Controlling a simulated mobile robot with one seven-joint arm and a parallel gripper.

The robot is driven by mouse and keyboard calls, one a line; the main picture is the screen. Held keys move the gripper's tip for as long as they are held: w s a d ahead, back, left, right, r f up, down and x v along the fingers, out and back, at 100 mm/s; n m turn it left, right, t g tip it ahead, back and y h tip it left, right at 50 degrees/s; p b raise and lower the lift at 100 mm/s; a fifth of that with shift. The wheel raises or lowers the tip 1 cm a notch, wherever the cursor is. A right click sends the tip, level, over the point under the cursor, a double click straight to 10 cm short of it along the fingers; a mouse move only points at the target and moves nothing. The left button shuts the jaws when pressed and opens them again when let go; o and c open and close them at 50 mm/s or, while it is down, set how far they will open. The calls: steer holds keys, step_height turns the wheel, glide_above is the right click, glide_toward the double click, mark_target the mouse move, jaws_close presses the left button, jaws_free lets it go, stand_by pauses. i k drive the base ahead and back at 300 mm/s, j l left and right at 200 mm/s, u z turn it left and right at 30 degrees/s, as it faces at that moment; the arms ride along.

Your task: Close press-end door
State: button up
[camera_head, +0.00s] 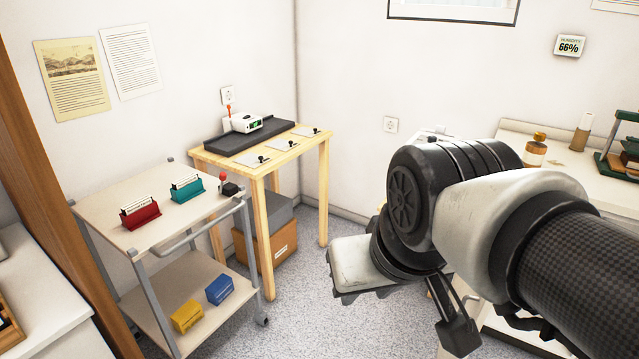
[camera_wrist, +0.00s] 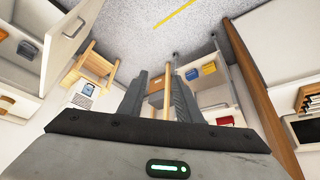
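In the wrist view, a white cabinet door (camera_wrist: 78,32) with a small handle stands swung open at the upper left. Beside it shows an open cabinet (camera_wrist: 12,22) with a brown item and a grey item inside; I take this to be the press-end door. My gripper (camera_wrist: 158,75) is open and empty in the wrist view, its fingers apart, with the door to their left and not touched. In the head view my arm hides most of the right-hand cabinet, and its door cannot be made out. A green press (camera_head: 625,145) stands on the counter (camera_head: 560,158) above.
A wooden table (camera_head: 262,170) with a dark tray stands in the corner, boxes beneath it. A wheeled trolley (camera_head: 150,235) with coloured holders stands at left. A brown post (camera_head: 60,190) rises at far left. Grey floor (camera_head: 310,300) between is clear.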

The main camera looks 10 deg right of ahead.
mark_target(478, 309)
steer(key=j+z, duration=0.15)
steer(key=z, duration=0.25)
steer(key=j+z, duration=0.15)
steer(key=z, duration=0.25)
steer(key=j+z, duration=0.15)
steer(key=z, duration=0.55)
steer(key=i, duration=0.5)
